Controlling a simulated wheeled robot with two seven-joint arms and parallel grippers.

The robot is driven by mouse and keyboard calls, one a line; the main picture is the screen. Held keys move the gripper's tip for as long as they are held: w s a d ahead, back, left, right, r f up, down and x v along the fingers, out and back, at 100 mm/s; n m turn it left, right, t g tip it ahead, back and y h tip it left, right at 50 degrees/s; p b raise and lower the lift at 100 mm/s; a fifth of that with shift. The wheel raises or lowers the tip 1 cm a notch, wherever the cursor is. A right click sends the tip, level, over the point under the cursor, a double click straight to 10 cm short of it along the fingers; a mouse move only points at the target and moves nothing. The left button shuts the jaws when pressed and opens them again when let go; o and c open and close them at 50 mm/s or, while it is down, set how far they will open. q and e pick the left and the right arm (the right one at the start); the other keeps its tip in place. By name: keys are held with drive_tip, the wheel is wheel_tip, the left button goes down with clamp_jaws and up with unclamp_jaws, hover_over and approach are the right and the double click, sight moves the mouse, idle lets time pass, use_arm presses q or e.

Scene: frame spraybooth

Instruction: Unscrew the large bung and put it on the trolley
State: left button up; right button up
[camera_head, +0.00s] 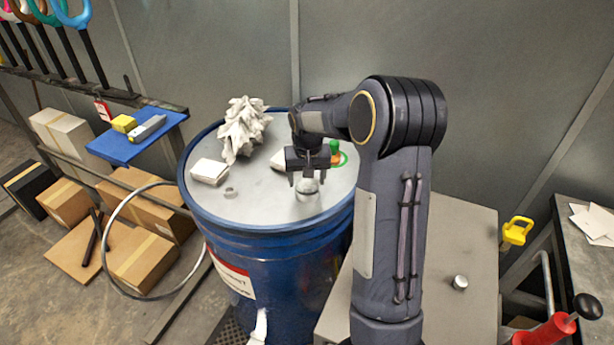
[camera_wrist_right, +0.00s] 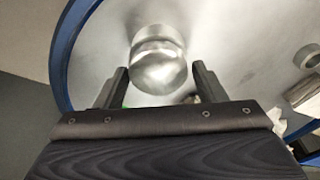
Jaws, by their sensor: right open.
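The large bung (camera_head: 308,186) is a silver, rounded cap on the grey lid (camera_head: 262,207) of the blue drum (camera_head: 270,260). My right gripper (camera_head: 307,181) is over it, pointing down and open. In the right wrist view the bung (camera_wrist_right: 158,62) shows between and just beyond the two spread fingertips (camera_wrist_right: 158,84), with a gap on each side. It seems still seated in the lid. A grey flat top, perhaps the trolley (camera_head: 474,232), stands right of the drum, partly hidden by my right arm. A small silver cap (camera_head: 460,282) rests on it. My left gripper is out of view.
The lid also holds a crumpled white rag (camera_head: 245,130), a white block (camera_head: 209,171), a small round fitting (camera_head: 231,192) and a green-and-orange item (camera_head: 337,154). A blue shelf (camera_head: 136,141) and boxes stand left. A workbench (camera_head: 590,262) is at right.

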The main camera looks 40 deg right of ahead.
drive_tip(key=shift+m, duration=0.9)
drive_tip(key=m+p, duration=0.1)
drive_tip(key=m, duration=0.2)
drive_tip(key=shift+r+g+h, duration=0.1)
drive_tip(key=shift+g+h, duration=0.2)
drive_tip(key=shift+w+m, duration=0.1)
drive_tip(key=shift+m, duration=0.7)
drive_tip(key=c, duration=0.6)
drive_tip(key=n, duration=0.2)
drive_tip(key=shift+n+b, duration=0.3)
drive_tip(key=shift+c, duration=0.2)
drive_tip(key=shift+n, duration=1)
